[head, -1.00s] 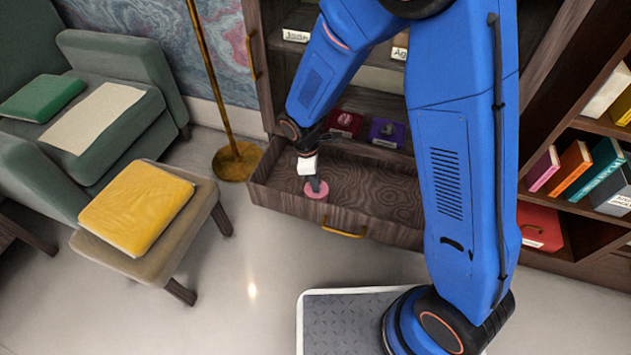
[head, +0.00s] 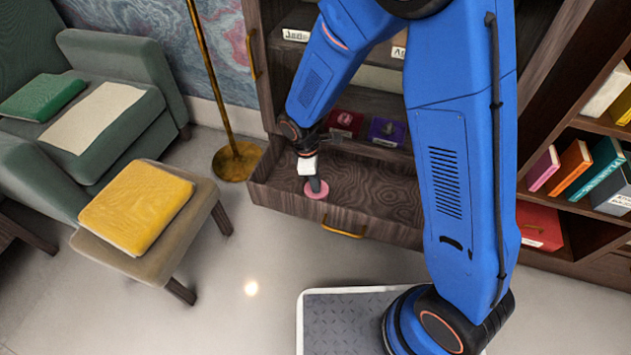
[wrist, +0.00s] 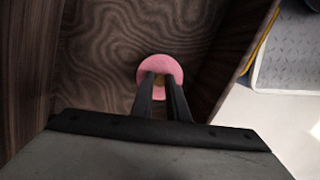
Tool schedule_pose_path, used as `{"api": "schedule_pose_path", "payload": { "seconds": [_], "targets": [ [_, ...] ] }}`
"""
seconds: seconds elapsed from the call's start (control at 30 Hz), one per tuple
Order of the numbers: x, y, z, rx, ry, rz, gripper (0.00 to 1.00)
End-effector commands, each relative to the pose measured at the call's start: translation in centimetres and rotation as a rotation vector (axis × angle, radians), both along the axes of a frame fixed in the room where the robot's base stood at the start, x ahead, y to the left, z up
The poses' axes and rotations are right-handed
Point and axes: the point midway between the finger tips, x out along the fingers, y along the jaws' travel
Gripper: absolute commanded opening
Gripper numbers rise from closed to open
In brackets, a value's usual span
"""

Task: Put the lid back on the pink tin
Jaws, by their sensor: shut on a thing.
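A round pink lid (head: 311,193) is at the front left of the open drawer (head: 382,222), low over or on its wood-grain floor. It also shows in the wrist view (wrist: 147,74) as a pink disc with a small yellowish part at its middle. My gripper (head: 316,186) points down at it, and in the wrist view (wrist: 160,84) its dark fingers are closed on that middle part. I cannot tell whether the lid touches anything below it. I cannot make out the pink tin apart from this disc.
The drawer's front wall with a brass handle (head: 343,232) is close to my gripper. A red box (head: 345,121) and a purple box (head: 387,131) stand on the shelf behind. The drawer floor to the right is clear. A brass lamp stand (head: 236,162) is at left.

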Motion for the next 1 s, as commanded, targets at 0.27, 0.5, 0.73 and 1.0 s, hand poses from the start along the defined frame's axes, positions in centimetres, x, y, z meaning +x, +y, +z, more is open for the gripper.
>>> {"api": "schedule_pose_path", "payload": {
  "seconds": [0.27, 0.5, 0.73, 1.0],
  "targets": [
    [0.01, 0.00, -0.04, 0.000, 0.000, 0.000, 0.00],
    [0.01, 0.00, -0.04, 0.000, 0.000, 0.000, 0.36],
    [0.00, 0.00, -0.05, 0.000, 0.000, 0.000, 0.43],
    [0.00, 0.00, -0.05, 0.000, 0.000, 0.000, 0.55]
  ]
}}
